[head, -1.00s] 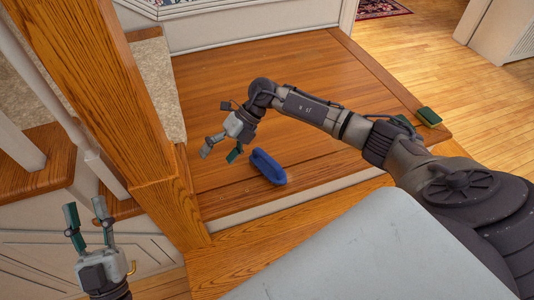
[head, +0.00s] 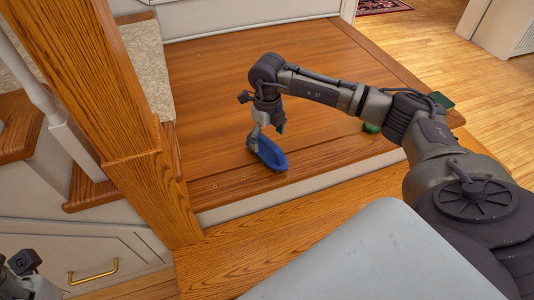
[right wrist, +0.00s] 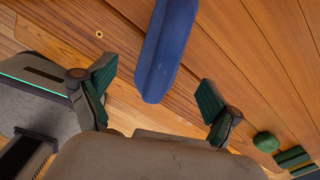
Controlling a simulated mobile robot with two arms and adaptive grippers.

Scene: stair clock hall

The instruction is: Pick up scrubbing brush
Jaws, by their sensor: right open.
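The blue scrubbing brush (head: 271,157) lies on the wooden landing near its front edge. My right gripper (head: 257,138) points down over the brush, its fingers partly hidden in the head view. In the right wrist view the brush (right wrist: 166,48) runs between the two spread green-padded fingers of the open gripper (right wrist: 155,83), with a gap on either side. I cannot tell the exact height between the fingers and the brush. Part of my left gripper (head: 20,265) shows at the lower left corner of the head view; its fingers cannot be made out.
A wooden post (head: 120,110) stands left of the landing, beside a carpeted step (head: 148,70). A dark green block (head: 440,100) and a round green thing (head: 371,128) lie at the landing's right, by my arm. The landing's middle is clear.

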